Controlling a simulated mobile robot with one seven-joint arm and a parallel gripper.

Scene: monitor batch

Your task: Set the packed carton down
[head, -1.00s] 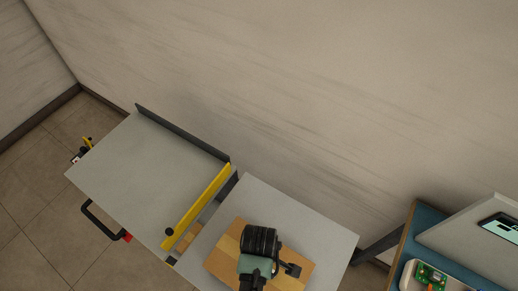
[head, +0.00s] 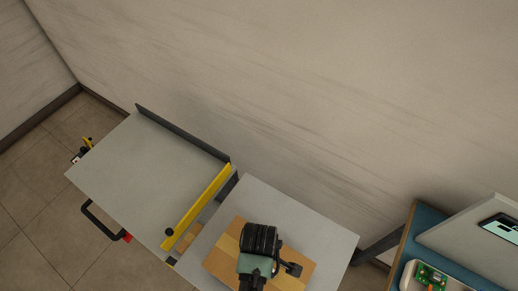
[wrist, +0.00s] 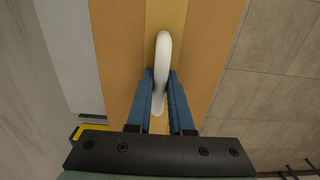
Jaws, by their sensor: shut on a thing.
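The carton (head: 222,262) is brown with a paler tape stripe along its top. In the head view it is over the right grey surface (head: 300,205), partly hidden by my arm. I cannot tell whether its underside touches that surface. In the wrist view the carton top (wrist: 115,45) fills the middle, with a white loop handle (wrist: 163,45) standing on the stripe. My gripper (wrist: 161,76) has its two blue fingers shut on this handle, one on each side. In the head view the fingers are hidden under my wrist.
Left of the carton is another grey top (head: 150,165) with a dark rail (head: 182,132) at its back and a yellow bar (head: 197,208) on its right edge. A blue bench (head: 425,225) holding a tray with a green circuit board (head: 431,276) stands at right. A wall runs behind.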

